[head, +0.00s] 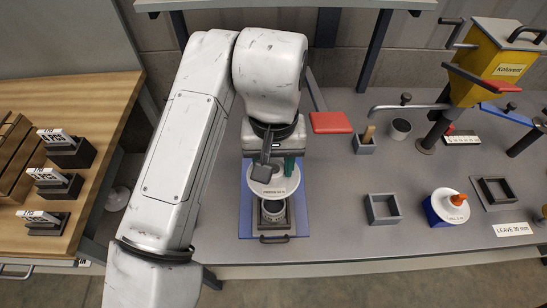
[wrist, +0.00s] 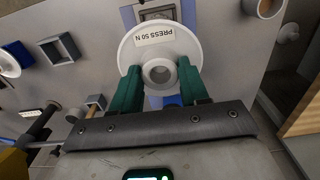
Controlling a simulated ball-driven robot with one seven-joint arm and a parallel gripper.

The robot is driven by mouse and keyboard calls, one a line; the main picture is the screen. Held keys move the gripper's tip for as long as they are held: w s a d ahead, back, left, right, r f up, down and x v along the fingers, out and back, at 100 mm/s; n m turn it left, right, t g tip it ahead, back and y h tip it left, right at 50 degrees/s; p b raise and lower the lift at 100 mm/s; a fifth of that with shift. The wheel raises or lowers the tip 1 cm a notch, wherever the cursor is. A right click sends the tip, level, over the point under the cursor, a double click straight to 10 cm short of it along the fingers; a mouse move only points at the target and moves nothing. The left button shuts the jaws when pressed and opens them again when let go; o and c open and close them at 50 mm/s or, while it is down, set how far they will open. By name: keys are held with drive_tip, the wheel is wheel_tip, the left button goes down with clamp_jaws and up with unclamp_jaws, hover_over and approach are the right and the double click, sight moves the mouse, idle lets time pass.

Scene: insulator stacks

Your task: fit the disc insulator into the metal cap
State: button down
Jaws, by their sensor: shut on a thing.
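The white disc insulator (head: 268,187) hangs under my arm, near the back of a blue base plate. In the wrist view the disc (wrist: 184,45) faces me, with a "PRESS 50 N" label and a round hollow hub. My gripper (wrist: 158,76) is shut on its hub, one green finger on each side. What looks like the metal cap (head: 272,212) is a grey round piece in a dark square holder on the blue plate, just in front of the disc's near edge. The disc hides part of it. I cannot tell the height gap between them.
An empty square frame (head: 382,208) and a dark frame (head: 496,192) stand nearby. A yellow press (head: 497,62) is at the back right. The wooden table (head: 95,100) is at left.

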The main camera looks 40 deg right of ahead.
sight(274, 190)
drive_tip(key=shift+r, duration=0.1)
drive_tip(key=shift+f+b, duration=1.9)
drive_tip(key=shift+f, duration=1.1)
drive_tip(key=shift+f+b, duration=1.05)
drive_tip(key=shift+f, duration=0.95)
idle(0.3)
drive_tip(key=shift+c, duration=2.4)
unclamp_jaws()
wheel_tip(274, 190, up, 11)
drive_tip(key=shift+f+p, duration=0.1)
drive_tip(key=shift+p, duration=0.65)
